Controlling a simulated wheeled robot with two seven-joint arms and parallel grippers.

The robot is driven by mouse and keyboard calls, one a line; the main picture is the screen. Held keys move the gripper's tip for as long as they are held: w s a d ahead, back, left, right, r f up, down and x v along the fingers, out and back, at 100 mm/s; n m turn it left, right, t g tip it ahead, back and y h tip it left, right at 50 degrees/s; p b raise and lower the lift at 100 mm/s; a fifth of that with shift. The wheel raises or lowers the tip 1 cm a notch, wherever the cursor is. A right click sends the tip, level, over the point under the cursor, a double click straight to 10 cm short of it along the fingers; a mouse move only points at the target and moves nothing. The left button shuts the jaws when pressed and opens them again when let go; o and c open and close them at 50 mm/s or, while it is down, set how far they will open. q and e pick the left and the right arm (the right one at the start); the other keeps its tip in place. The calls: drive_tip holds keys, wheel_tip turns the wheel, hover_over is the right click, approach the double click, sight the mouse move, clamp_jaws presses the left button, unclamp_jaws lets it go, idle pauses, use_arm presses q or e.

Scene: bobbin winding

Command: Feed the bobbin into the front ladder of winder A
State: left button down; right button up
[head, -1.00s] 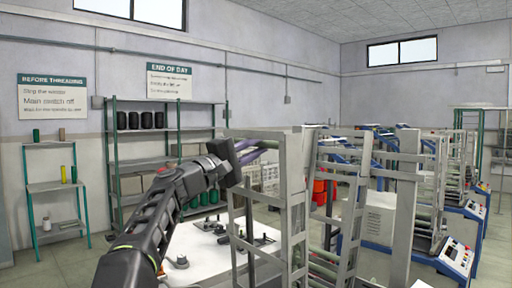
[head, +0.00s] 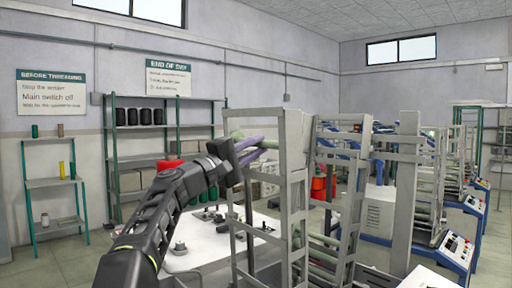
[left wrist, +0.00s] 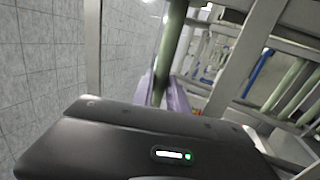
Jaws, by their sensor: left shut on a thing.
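My left gripper (head: 252,147) reaches in from the left at the top of the near grey ladder frame (head: 294,190). Its purple fingers are shut on a dark green rod-like bobbin (left wrist: 169,48), which stands out between them in the left wrist view. The bobbin's far end runs up toward the grey frame bars (left wrist: 246,62). In the head view the bobbin is mostly hidden by the fingers and frame, so I cannot tell whether it touches the rungs. My right gripper is not in view.
A white table (head: 200,258) with small fittings stands below my left arm. More ladder frames and a blue-white control box (head: 457,250) are at right. Green shelves (head: 160,160) stand along the back wall. Grey floor is free at far left.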

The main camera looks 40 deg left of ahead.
use_arm(q)
drive_tip(key=shift+w+f+b, duration=0.1)
drive_tip(key=shift+f+b, duration=1.35)
drive_tip(key=shift+f, duration=0.4)
drive_tip(key=shift+f, duration=0.1)
wheel_tip(320, 180, down, 4)
drive_tip(key=b, duration=0.4)
drive_tip(key=shift+w, duration=0.1)
drive_tip(key=c, duration=1.2)
unclamp_jaws()
drive_tip(key=shift+c, duration=0.2)
drive_tip(key=shift+o, duration=0.3)
drive_tip(key=shift+o, duration=1.3)
